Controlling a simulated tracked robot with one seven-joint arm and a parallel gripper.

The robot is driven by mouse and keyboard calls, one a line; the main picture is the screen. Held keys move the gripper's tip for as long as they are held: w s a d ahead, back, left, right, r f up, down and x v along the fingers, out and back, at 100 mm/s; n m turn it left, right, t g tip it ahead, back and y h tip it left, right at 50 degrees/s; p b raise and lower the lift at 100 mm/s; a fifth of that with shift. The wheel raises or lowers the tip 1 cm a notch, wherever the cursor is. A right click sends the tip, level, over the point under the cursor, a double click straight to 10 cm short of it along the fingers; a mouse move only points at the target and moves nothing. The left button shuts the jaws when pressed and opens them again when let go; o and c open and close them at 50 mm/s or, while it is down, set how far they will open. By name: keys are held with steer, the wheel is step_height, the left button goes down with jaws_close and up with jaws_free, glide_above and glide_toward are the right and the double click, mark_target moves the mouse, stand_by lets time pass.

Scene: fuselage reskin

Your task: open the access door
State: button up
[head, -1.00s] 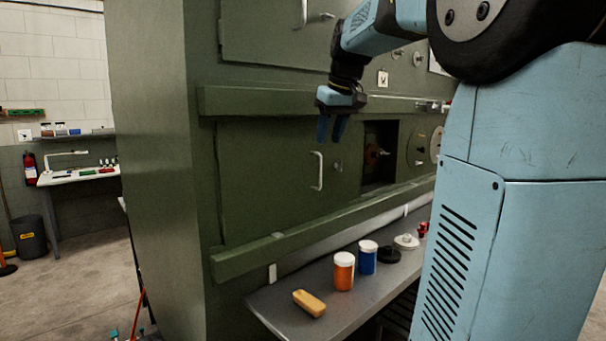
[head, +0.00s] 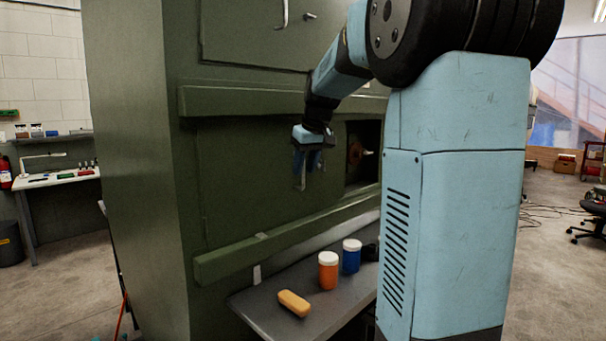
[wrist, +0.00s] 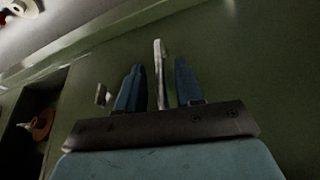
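The access door (head: 240,185) is a flat green panel in the green fuselage wall and looks shut. Its pale upright bar handle (head: 299,182) is partly hidden behind my gripper (head: 308,168) in the head view. In the wrist view the handle (wrist: 159,75) shows between the two blue fingers of my gripper (wrist: 158,72), with a gap on each side. The fingers are open and point toward the door; I cannot tell how deep the handle sits between them. A small metal knob (wrist: 102,95) is on the panel left of the fingers.
A recess with an orange-red fitting (head: 355,153) lies right of the door. Green rails run above (head: 240,101) and below (head: 240,258) it.

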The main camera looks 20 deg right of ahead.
steer(key=shift+x, duration=1.4)
jaws_close()
